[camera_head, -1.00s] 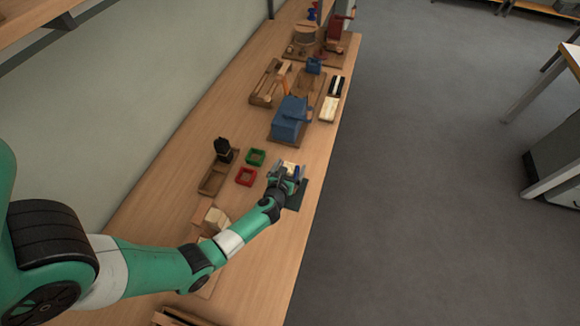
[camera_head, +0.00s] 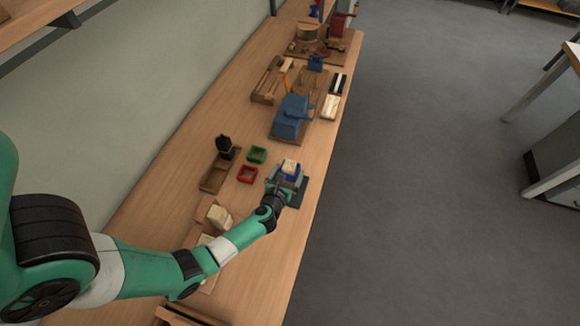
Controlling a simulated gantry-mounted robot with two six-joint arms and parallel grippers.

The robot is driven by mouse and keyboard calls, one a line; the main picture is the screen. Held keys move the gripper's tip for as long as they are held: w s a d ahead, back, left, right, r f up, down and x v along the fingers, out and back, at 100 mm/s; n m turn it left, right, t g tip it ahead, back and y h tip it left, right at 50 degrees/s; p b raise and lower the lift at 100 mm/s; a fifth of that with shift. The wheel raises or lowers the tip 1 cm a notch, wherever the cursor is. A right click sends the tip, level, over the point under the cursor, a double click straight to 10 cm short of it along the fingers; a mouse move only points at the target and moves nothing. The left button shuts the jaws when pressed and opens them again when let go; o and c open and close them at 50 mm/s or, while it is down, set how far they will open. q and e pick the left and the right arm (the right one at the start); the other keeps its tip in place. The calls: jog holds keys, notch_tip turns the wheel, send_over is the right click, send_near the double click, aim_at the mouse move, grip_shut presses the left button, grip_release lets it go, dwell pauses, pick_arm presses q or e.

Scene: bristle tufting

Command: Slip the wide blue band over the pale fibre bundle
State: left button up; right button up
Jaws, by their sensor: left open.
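The pale fibre bundle (camera_head: 290,163) stands over a dark mat (camera_head: 301,194) near the table's right edge, its pale top showing. The wide blue band (camera_head: 290,172) shows just below that top and appears to be around the bundle; the picture is too small to tell its exact fit. My left gripper (camera_head: 285,180) is open at the near side of the band, its fingers close to it. Whether they touch it I cannot tell. The bundle's lower part is hidden by the gripper. My right gripper is not in view.
A green tray (camera_head: 257,149) and a red tray (camera_head: 241,174) lie left of the bundle, beside a wooden tray (camera_head: 207,183) with a black object (camera_head: 224,145). A blue machine (camera_head: 291,120) stands beyond. Pale blocks (camera_head: 219,216) lie near my forearm.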

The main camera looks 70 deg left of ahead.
pick_arm(q)
jog(key=shift+s+d+p, duration=0.3)
jog(key=shift+s+d, duration=1.35)
jog(key=shift+d, duration=0.2)
